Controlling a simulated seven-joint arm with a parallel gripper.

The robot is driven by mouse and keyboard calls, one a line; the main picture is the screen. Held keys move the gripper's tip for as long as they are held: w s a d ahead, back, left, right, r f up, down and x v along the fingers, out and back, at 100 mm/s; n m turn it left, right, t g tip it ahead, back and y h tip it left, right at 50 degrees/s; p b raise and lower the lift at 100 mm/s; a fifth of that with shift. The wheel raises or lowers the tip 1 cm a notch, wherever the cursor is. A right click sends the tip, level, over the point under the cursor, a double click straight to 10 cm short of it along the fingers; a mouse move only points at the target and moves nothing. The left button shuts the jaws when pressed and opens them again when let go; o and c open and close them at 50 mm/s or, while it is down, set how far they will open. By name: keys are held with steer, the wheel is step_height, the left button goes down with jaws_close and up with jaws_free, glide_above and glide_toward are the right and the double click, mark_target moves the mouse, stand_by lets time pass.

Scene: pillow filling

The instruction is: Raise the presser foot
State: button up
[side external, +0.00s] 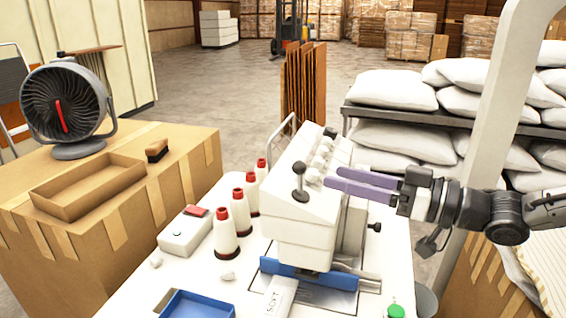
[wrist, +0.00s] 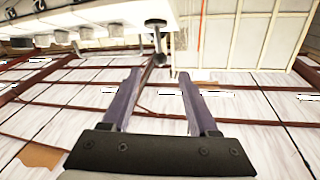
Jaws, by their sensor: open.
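The white sewing machine (side external: 310,215) stands on a white table in the side view. A dark lever with a ball knob (side external: 299,169) sticks up at its front; a dark rod with a rounded end (wrist: 158,52) shows in the wrist view, and I take it to be this lever. My gripper (side external: 331,177) has two purple fingers, open and empty, pointing left at the machine's upper side. In the wrist view the rod's end lies ahead of the gap between the fingertips (wrist: 159,76); contact cannot be told. The presser foot itself cannot be made out.
Several thread cones (side external: 225,232) stand left of the machine beside a control box (side external: 186,232). A blue tray (side external: 198,305) is at the table front. A black side knob (side external: 375,227) is below my gripper. A pale post (side external: 500,100) rises behind my arm, near shelves of pillows (side external: 395,90).

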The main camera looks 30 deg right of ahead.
mark_target(300, 180)
steer(key=x, duration=1.1)
steer(key=shift+w+a, duration=0.2)
steer(key=shift+w, duration=0.05)
jaws_close()
